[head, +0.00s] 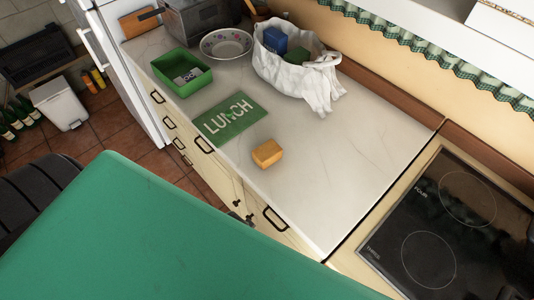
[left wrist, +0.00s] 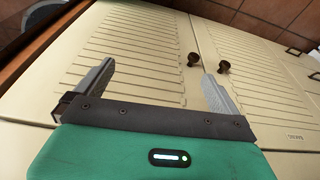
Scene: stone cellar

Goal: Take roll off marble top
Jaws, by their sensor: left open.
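The roll (head: 267,153) is a small golden-brown, block-shaped bread near the front edge of the pale marble top (head: 330,180). It lies just right of a green mat lettered LUNCH (head: 229,118). My left gripper (left wrist: 156,90) shows in the left wrist view with its two grey fingers spread wide and nothing between them. It faces cream slatted cabinet doors (left wrist: 130,45) with dark knobs, and the roll is not in that view. Neither gripper's fingers show in the head view.
A green box (head: 181,74), a patterned bowl (head: 226,44) and a white bag (head: 290,70) with boxes inside stand toward the back. A black hob (head: 450,225) lies to the right. The marble right of the roll is clear. Drawer handles (head: 275,219) project from the front.

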